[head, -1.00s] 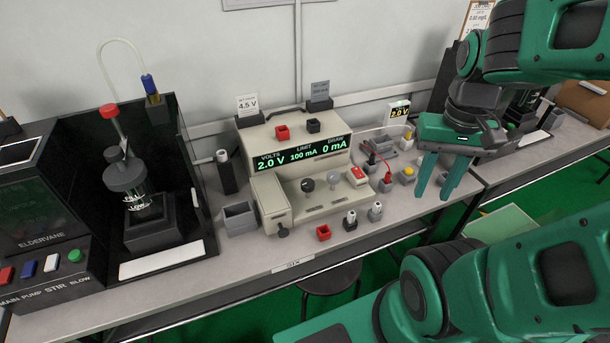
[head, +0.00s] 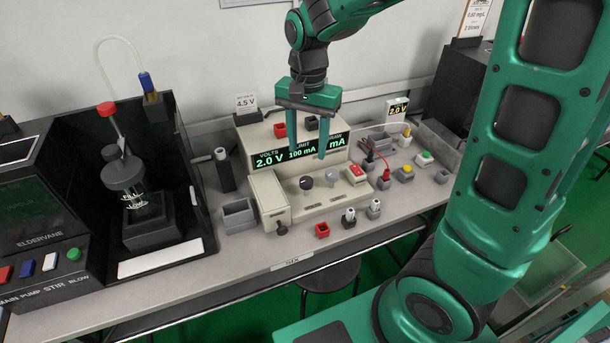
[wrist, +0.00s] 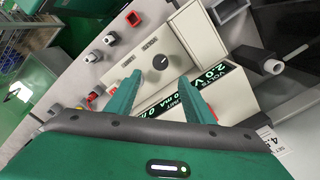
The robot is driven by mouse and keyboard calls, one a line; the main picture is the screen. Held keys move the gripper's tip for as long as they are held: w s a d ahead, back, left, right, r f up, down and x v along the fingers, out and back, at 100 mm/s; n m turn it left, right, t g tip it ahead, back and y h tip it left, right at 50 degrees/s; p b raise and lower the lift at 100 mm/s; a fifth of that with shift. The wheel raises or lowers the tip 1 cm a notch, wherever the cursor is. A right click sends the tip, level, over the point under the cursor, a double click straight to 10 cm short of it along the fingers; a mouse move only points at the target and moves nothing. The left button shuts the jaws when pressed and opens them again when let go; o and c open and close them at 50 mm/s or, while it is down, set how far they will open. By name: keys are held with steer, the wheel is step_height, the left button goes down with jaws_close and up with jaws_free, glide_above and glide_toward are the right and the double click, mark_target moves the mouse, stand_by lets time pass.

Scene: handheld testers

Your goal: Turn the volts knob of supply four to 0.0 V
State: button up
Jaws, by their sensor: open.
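The beige power supply (head: 275,150) stands mid-bench. Its display (head: 268,160) reads VOLTS 2.0 V and LIMIT 100 mA; my fingers partly cover the draw field. A dark knob (head: 306,183) is on the sloped front panel, left of a grey knob (head: 332,177). My gripper (head: 307,156) is open and empty, pointing down in front of the display, above and apart from the knobs. In the wrist view the dark knob (wrist: 161,62) shows just beyond the gap between the fingertips (wrist: 161,76). I cannot read which supply number this is.
A card (head: 246,103) reading 4.5 V stands behind the supply. A red switch (head: 357,172) is right of the knobs. A grey bin (head: 238,215), a red block (head: 322,230) and plug posts (head: 349,217) stand nearby. A dark stirrer cabinet (head: 185,200) is at left.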

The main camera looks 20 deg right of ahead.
mark_target(306, 180)
step_height(306, 180, down, 11)
steer(key=shift+a+r, duration=0.1)
stand_by(0.4)
steer(key=shift+c, duration=0.3)
steer(key=shift+w, duration=0.1)
steer(key=c, duration=1)
